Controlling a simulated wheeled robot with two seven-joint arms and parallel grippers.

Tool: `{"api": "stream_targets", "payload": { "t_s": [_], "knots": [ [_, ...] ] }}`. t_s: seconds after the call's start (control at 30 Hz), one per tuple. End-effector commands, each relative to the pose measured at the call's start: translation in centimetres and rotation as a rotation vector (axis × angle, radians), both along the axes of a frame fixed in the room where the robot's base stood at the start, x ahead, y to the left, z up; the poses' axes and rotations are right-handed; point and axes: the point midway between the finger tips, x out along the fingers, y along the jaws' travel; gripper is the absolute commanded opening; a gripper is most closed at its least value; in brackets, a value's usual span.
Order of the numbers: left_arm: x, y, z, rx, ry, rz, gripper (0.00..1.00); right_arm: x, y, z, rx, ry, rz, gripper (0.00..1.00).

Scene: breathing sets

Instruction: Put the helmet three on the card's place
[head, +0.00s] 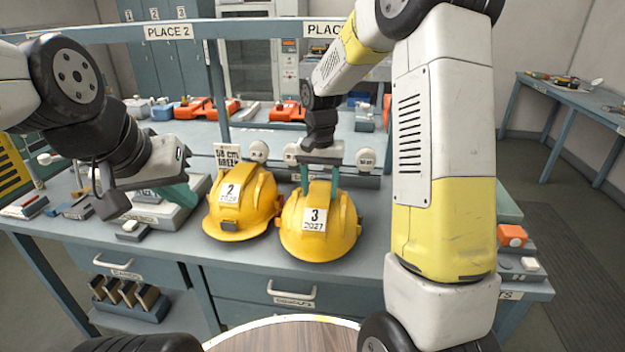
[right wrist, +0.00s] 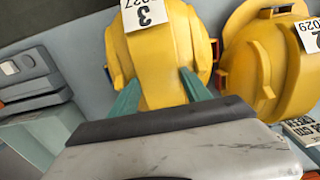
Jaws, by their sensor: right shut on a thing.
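Helmet three (head: 335,235) is yellow with a white tag reading 3 and 2027, in the middle of the head view. My right gripper (head: 320,185) comes down from above and is shut on its crown; one teal finger is on each side of the raised ridge. The right wrist view also shows the helmet (right wrist: 150,65) between the fingers. I cannot tell whether it touches the bench. A white card (head: 228,155) with "58 cm" and a partly legible second line stands behind helmet two. My left gripper (head: 178,198) is at the left over the bench, its fingers partly hidden.
Yellow helmet two (head: 240,212) sits close to the left of helmet three. Round white knobs (head: 259,151) stand behind the helmets. Signs for PLACE 2 (head: 168,31) and another place (head: 325,29) hang on the rail above. Orange-red items (head: 207,110) lie on the far bench.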

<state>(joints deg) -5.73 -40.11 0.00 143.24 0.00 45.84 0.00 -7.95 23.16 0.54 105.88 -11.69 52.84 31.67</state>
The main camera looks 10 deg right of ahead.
Motion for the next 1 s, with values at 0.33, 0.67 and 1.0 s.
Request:
{"api": "stream_targets", "payload": {
  "t_s": [0.33,0.67,1.0],
  "knots": [
    [0.0,0.0,0.0,0.000,0.000,0.000,0.00,0.0,0.0,-0.2,0.000,0.000,0.000,0.78],
    [0.0,0.0,0.0,0.000,0.000,0.000,0.00,0.0,0.0,0.2,-0.001,-0.002,0.000,0.78],
    [0.0,0.0,0.0,0.000,0.000,0.000,0.00,0.1,0.0,6.6,0.000,-0.006,-0.001,0.78]
  ]
}}
